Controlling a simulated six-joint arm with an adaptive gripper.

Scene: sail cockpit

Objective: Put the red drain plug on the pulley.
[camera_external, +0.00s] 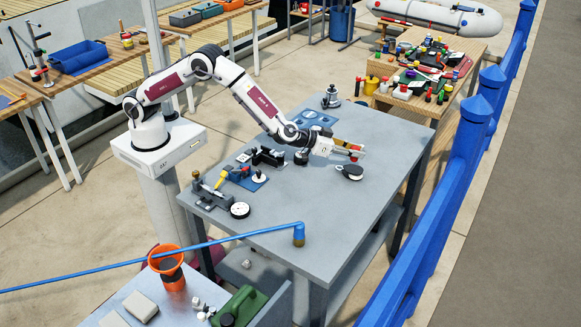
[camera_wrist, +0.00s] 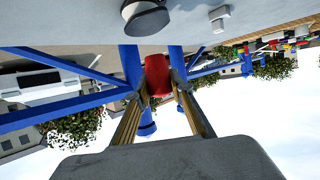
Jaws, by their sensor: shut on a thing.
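The red drain plug (camera_wrist: 158,75) is between the two fingers of my gripper (camera_wrist: 160,92) in the wrist view, and the fingers are shut on it. In the external view my gripper (camera_external: 357,152) is held low over the right part of the grey table, with a bit of red at its tip. A dark round piece with a pale face (camera_external: 350,173), which looks like the pulley, sits on the table just below the gripper in the picture. It also shows at the top of the wrist view (camera_wrist: 146,16). The plug is apart from it there.
The grey table (camera_external: 300,205) has free room at its front and right. A black-and-white disc (camera_external: 240,210) lies at its left, near a blue tray (camera_external: 248,178) and a dark vise-like fixture. A dark fitting (camera_external: 331,97) stands at the back. A wooden bench (camera_external: 440,100) holds many small items.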

